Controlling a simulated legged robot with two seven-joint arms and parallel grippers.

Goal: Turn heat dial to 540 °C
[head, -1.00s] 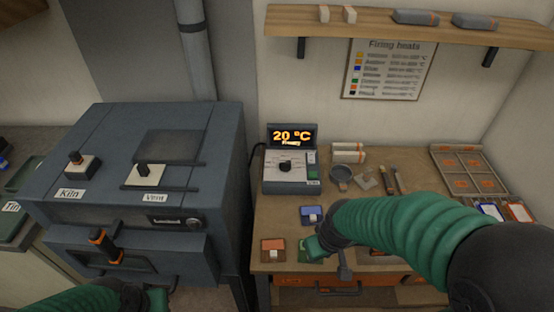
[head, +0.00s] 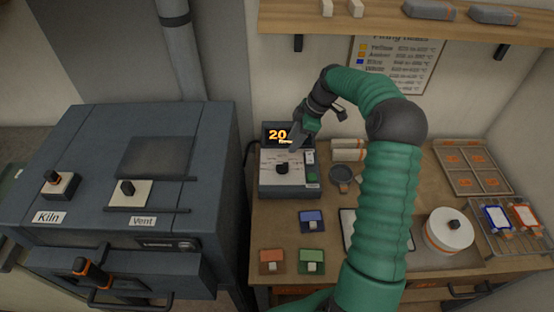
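The heat controller (head: 266,187) is a grey box on the workbench with a black heat dial (head: 283,169) on its pale face. My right gripper (head: 294,146) hangs above and just behind the dial, in front of the display, and looks apart from the dial. Its fingers are dark and small, so I cannot tell whether they are open or shut. My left gripper is not in view.
The blue-grey kiln (head: 85,140) stands left of the bench. Blue (head: 311,221), orange (head: 272,262) and green (head: 311,262) blocks lie in front of the controller. A mortar-like grey bowl (head: 341,175) and white rolls (head: 348,150) sit to its right. A shelf (head: 390,28) overhangs the back.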

